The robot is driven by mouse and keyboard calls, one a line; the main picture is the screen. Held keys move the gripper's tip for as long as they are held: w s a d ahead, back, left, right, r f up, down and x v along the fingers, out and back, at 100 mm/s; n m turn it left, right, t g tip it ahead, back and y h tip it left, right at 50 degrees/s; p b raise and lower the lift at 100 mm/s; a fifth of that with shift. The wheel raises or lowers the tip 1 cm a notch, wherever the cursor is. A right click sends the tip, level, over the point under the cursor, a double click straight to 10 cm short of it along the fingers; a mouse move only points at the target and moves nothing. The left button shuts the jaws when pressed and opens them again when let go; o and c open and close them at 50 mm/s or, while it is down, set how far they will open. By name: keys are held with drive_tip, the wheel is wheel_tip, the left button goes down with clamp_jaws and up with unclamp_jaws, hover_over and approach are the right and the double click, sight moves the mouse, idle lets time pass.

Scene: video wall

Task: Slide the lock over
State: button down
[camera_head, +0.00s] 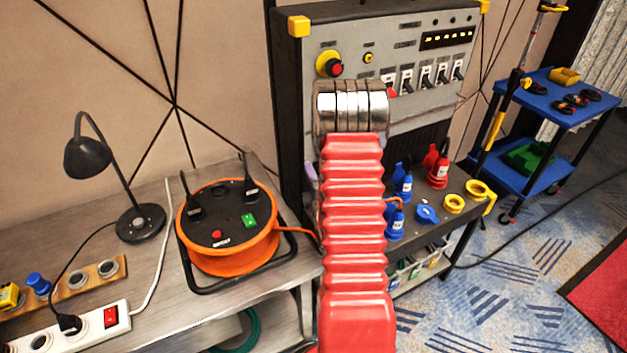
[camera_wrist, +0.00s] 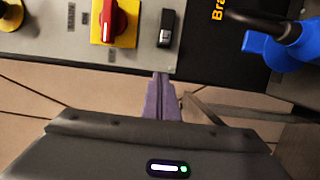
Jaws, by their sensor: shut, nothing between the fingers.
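My gripper (camera_wrist: 160,77) shows as two purple fingers close together, shut with nothing between them, in the wrist view. The tips point at the lower edge of a grey panel (camera_wrist: 75,50). On that panel, just beyond the tips, is a small black-and-silver piece (camera_wrist: 167,28); I cannot tell if it is the lock. Beside it is a red rotary knob (camera_wrist: 121,20) on a yellow plate. The tips look apart from both. In the head view a bit of my gripper (camera_head: 312,174) shows left of my red arm, which hides part of the panel cabinet (camera_head: 430,80).
Blue connectors (camera_head: 403,184) and red connectors (camera_head: 437,166) stand on the shelf right of my arm. One blue connector (camera_wrist: 285,48) is at the right in the wrist view. An orange cable reel (camera_head: 229,227) and a black lamp (camera_head: 90,158) stand on the left bench.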

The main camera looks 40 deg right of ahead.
drive_tip(key=shift+s+d, duration=0.2)
drive_tip(key=shift+d, duration=1.95)
drive_tip(key=shift+d, duration=0.1)
